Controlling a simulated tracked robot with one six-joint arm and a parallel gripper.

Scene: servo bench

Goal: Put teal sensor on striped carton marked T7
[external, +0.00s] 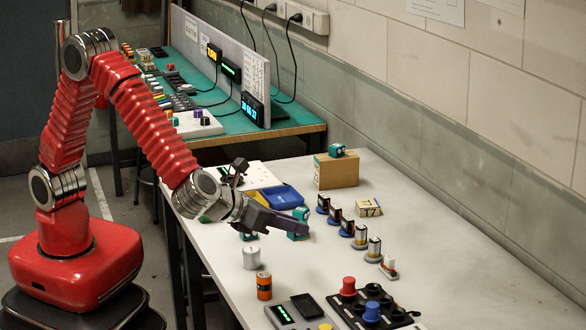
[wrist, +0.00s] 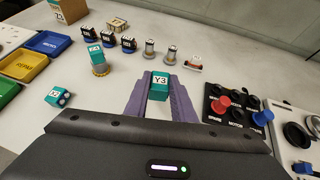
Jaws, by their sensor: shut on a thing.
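My gripper (wrist: 160,97) is shut on a teal sensor (wrist: 160,78) marked Y3, seen between the two purple fingers in the wrist view. In the external view, my gripper (external: 300,226) is over the white table, partly covering teal blocks around it. The small pale carton (external: 368,208) with a T7 label stands farther back, beyond the row of small dark parts; it also shows at the top of the wrist view (wrist: 117,25). My gripper is apart from it. Its top looks bare.
Other teal blocks are near: one on a round stand (wrist: 98,62), one on the table (wrist: 58,97) and one on a brown box (external: 338,170). Blue (wrist: 47,42), yellow and green trays lie left in the wrist view. A black knob panel (external: 372,306) stands at the front right.

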